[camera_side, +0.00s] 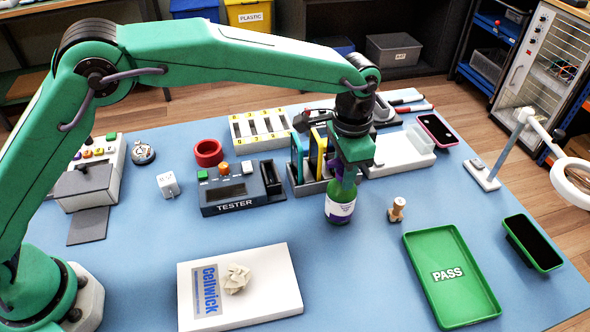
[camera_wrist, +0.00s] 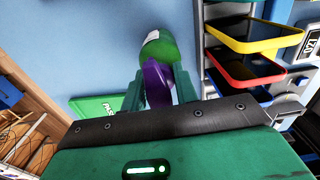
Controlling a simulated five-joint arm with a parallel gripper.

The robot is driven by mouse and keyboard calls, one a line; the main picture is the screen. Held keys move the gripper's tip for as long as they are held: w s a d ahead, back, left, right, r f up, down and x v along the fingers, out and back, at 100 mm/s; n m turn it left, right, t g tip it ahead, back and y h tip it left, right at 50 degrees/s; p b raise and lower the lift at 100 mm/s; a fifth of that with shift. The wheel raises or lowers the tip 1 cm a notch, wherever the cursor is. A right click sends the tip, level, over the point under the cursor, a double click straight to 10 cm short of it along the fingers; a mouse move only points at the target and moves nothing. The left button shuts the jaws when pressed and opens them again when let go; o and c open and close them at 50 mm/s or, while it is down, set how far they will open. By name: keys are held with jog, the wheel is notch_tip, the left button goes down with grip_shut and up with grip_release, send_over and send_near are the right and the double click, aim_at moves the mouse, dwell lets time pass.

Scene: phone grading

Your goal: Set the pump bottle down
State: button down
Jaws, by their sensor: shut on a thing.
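The pump bottle (camera_side: 340,207) is green with a white and purple label, and it stands nearly upright below my gripper (camera_side: 345,172). My gripper is shut on its upper part, which is mostly hidden by the fingers in the side view. In the wrist view the green bottle (camera_wrist: 160,45) and a purple part (camera_wrist: 156,82) show between the two fingers. The bottle's base is close to the blue mat (camera_side: 370,262), and I cannot tell whether it touches.
A wooden stamp (camera_side: 397,209) stands right of the bottle, with the green PASS tray (camera_side: 415,268) beyond. The tester (camera_side: 240,190) and phone rack (camera_side: 305,186) lie left and behind. A white Cellwick board (camera_side: 270,295) with crumpled paper (camera_side: 236,279) is in front. Bare mat lies before the bottle.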

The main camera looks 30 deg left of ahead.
jog(key=shift+f, duration=0.15)
jog(key=c, duration=1.1)
grip_release()
notch_tip(320, 180, up, 12)
jog(key=shift+r, duration=0.1)
jog(key=shift+r, duration=0.1)
